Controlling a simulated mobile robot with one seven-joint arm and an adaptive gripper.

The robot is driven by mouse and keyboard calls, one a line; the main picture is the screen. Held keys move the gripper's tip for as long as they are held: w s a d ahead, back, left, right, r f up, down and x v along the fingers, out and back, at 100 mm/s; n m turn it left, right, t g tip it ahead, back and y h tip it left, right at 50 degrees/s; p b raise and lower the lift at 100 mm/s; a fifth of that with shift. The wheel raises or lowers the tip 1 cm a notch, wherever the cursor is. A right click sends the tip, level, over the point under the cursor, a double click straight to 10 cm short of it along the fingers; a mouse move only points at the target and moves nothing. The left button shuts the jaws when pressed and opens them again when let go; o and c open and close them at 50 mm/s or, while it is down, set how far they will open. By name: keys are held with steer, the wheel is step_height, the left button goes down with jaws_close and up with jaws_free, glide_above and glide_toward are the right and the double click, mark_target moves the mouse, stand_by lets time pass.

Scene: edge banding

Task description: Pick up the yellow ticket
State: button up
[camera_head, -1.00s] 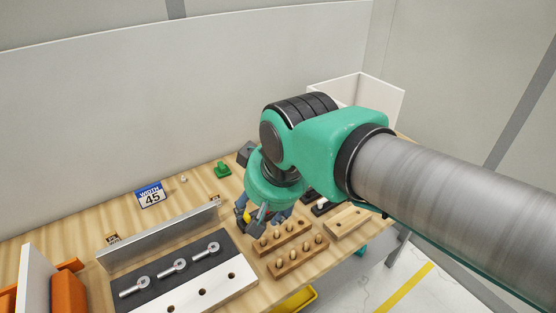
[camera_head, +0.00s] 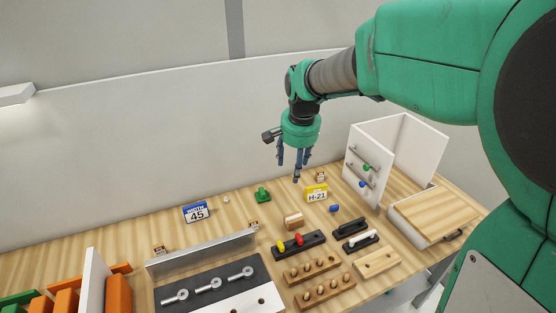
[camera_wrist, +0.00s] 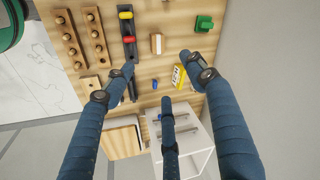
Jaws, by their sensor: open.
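The yellow ticket (camera_head: 316,193), marked H-21, stands on the wooden workbench, left of the white drawer unit. In the wrist view the ticket (camera_wrist: 178,76) shows between my fingers, partly beside the right finger. My gripper (camera_head: 295,166) is open and empty, raised above the bench just behind and to the left of the ticket. In the wrist view its blue fingers (camera_wrist: 163,85) are spread wide, and none touches the ticket.
A white drawer unit (camera_head: 372,163) stands to the right, and a wooden block (camera_head: 293,221) and blue piece (camera_head: 334,208) lie close by. A green piece (camera_head: 263,195) and blue WIDTH 45 sign (camera_head: 196,212) stand left. Pegged wooden racks (camera_head: 313,268) lie in front.

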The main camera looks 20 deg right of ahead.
steer(key=w+d+f+m+g+p, duration=0.1)
steer(key=w+d+f+m+p, duration=0.45)
steer(key=w+d, duration=0.5)
steer(key=m+g+p, duration=0.2)
steer(key=m+p, duration=0.3)
steer(key=p, duration=0.1)
glide_above(317, 187)
step_height(317, 187, down, 13)
steer(key=shift+a+r+n+y, duration=0.1)
steer(key=shift+r+n+y, duration=0.05)
steer(key=shift+n+y, duration=0.15)
steer(key=shift+f+p, duration=0.4)
steer(key=shift+f, duration=3.85)
steer(key=shift+f+p, duration=0.45)
steer(key=shift+f, duration=2.15)
